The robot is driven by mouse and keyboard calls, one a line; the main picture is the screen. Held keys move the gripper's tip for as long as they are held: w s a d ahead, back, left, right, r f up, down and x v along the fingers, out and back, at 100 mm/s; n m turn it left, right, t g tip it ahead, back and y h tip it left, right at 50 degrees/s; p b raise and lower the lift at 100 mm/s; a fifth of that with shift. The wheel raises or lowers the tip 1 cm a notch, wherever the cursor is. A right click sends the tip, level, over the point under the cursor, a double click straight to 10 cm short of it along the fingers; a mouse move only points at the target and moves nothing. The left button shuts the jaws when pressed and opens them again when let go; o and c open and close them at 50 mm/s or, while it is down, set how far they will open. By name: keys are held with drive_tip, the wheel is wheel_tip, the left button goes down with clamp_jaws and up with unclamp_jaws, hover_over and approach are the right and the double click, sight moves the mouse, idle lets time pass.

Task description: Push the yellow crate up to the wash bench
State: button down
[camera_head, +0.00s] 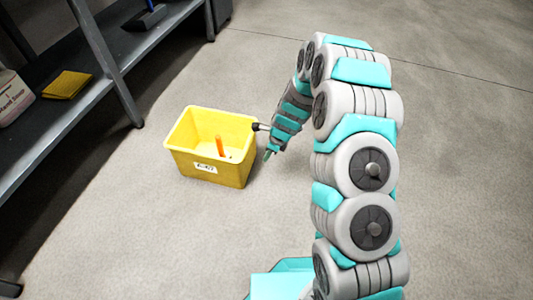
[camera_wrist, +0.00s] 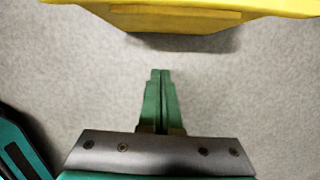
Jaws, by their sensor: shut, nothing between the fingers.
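The yellow crate (camera_head: 212,170) stands upright on the concrete floor, with a white label on its near side and an orange item (camera_head: 219,146) inside. The grey metal bench (camera_head: 100,85) runs along the left, and a strip of bare floor lies between it and the crate. My gripper (camera_head: 268,155) points down just right of the crate. In the wrist view my gripper (camera_wrist: 160,75) is shut and empty, with its green fingers together. The crate's side (camera_wrist: 180,18) shows at the top of that view, with floor visible between it and the fingertips.
Bench legs (camera_head: 126,100) reach the floor near the crate. The floor at the back and right is clear.

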drive_tip(key=b+x, duration=0.1)
drive_tip(key=x, duration=0.6)
drive_tip(key=shift+s+f, duration=0.1)
drive_tip(key=shift+f, duration=0.05)
drive_tip(key=shift+w+a+b, duration=0.15)
drive_tip(key=shift+w+a, duration=0.1)
drive_tip(key=shift+a, duration=0.3)
drive_tip(key=shift+w+a+b, duration=0.15)
drive_tip(key=shift+w+a, duration=0.1)
drive_tip(key=shift+a, duration=0.35)
drive_tip(key=shift+w+a+r, duration=0.25)
drive_tip(key=shift+a+r, duration=0.05)
drive_tip(key=shift+a, duration=0.35)
